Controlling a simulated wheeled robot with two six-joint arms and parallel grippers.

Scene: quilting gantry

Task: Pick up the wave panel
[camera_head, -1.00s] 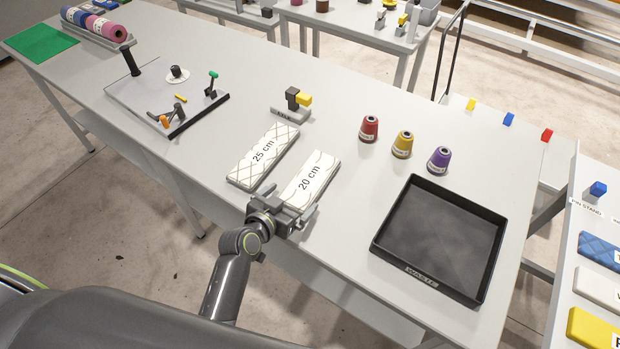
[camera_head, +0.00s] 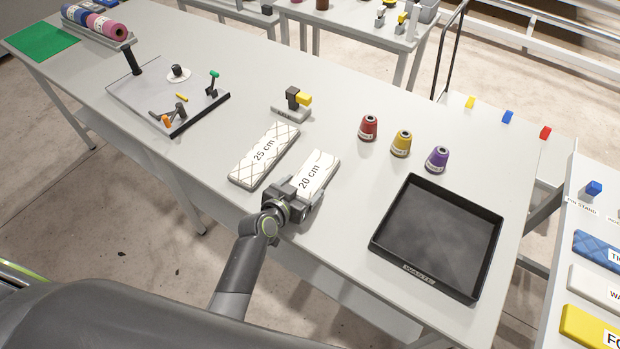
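The white panel marked "20 cm" (camera_head: 319,167), with faint curved lines, seems to be the wave panel. It lies flat near the table's front edge. My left gripper (camera_head: 307,194) is at its near end, with its fingers drawn in against the two sides; the hand hides that end. A second white panel marked "25 cm" (camera_head: 263,153), with a diamond pattern, lies just left of it, apart from the gripper. My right gripper is not in view.
A black tray (camera_head: 418,268) marked as waste stands to the right. Red (camera_head: 368,128), yellow (camera_head: 400,143) and purple (camera_head: 437,159) spools stand behind it. A grey board with tools (camera_head: 140,93) lies at left.

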